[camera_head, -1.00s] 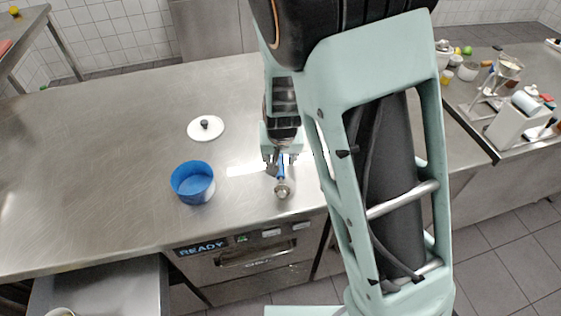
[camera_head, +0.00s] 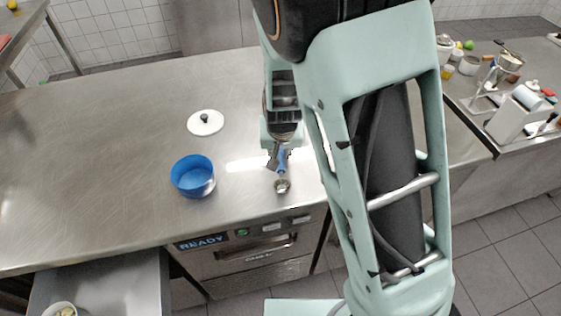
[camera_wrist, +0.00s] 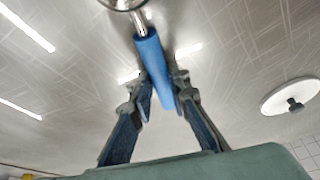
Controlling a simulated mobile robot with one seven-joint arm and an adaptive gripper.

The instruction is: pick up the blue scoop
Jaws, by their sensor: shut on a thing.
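The blue scoop has a blue handle (camera_wrist: 154,66) and a small round metal bowl (camera_head: 282,186). My gripper (camera_head: 276,160) is shut on the blue handle near the counter's front edge. In the wrist view my gripper (camera_wrist: 165,95) has a finger on each side of the handle, and the metal bowl (camera_wrist: 122,3) is cut off at the top edge. I cannot tell how far the scoop is from the steel counter (camera_head: 100,150).
A blue round container (camera_head: 193,178) stands left of my gripper. A white lid with a dark knob (camera_head: 205,123) lies behind it and shows in the wrist view (camera_wrist: 292,97). An open drawer (camera_head: 115,285) juts out at the front left. A cluttered counter (camera_head: 470,85) stands at the right.

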